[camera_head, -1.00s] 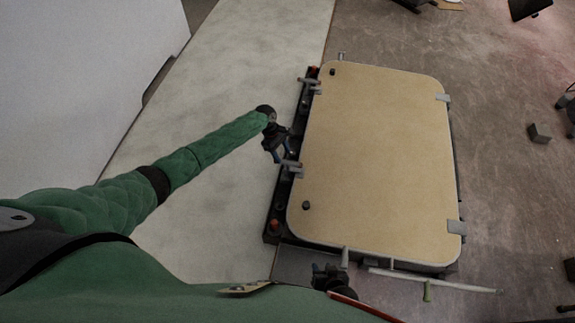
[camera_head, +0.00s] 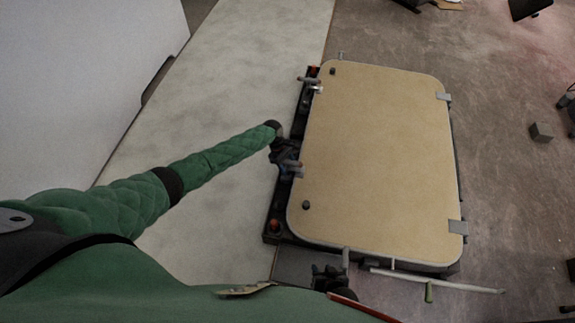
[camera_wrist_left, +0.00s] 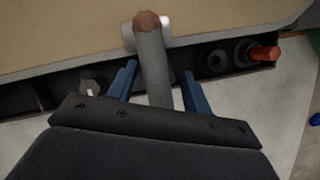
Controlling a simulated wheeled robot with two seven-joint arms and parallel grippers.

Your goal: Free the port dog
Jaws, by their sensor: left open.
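A tan hatch lid (camera_head: 375,150) lies on a dark frame with grey dogs around its edge. My left gripper (camera_head: 287,158) is at the dog on the lower left side (camera_head: 296,169). In the left wrist view, the open blue fingers of my left gripper (camera_wrist_left: 160,86) stand on either side of this dog's grey handle (camera_wrist_left: 153,65), with gaps between. The handle's brown tip points toward the lid. Another dog (camera_head: 310,81) is farther up the left side. My right gripper (camera_head: 328,280) is a dark shape by the bottom edge; its jaws are unclear.
A bottom dog (camera_head: 345,257) stands near my right gripper. Grey hinges (camera_head: 457,227) are on the lid's right side. A pale rod with a green part (camera_head: 440,283) lies below the lid. A pale floor strip (camera_head: 225,110) on the left is clear.

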